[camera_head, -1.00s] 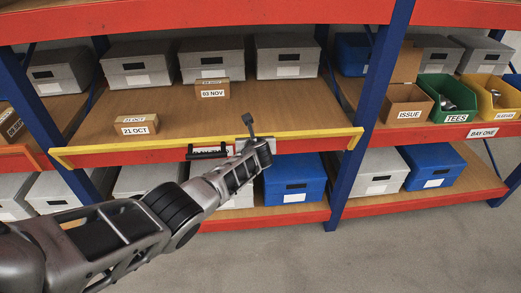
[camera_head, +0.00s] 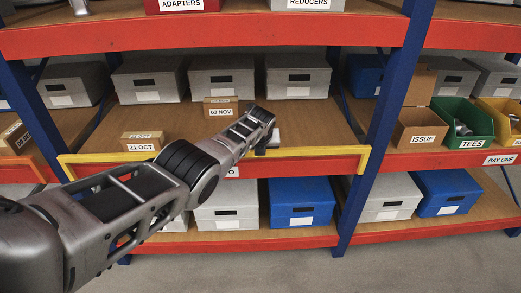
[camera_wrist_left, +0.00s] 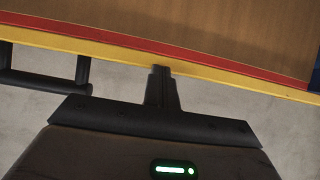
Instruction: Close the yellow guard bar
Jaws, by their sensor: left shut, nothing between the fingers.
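The yellow guard bar (camera_head: 315,153) runs along the front edge of the middle shelf in the head view, with short yellow end pieces at both sides. It also crosses the left wrist view (camera_wrist_left: 110,52) along a red shelf edge. A black handle (camera_wrist_left: 45,82) on the bar shows at the left of the wrist view; my arm hides it in the head view. My left gripper (camera_wrist_left: 161,72) is shut and empty. Its tips are at the bar, to the right of the handle; I cannot tell whether they touch. In the head view the left gripper (camera_head: 268,148) is partly hidden by its wrist. My right gripper is not in view.
Small cartons marked 21 OCT (camera_head: 142,142) and 03 NOV (camera_head: 220,107) stand on the shelf behind the bar. Grey lidded boxes (camera_head: 298,76) line the back. A blue post (camera_head: 385,130) stands right of the bar. A blue box (camera_head: 297,203) sits below.

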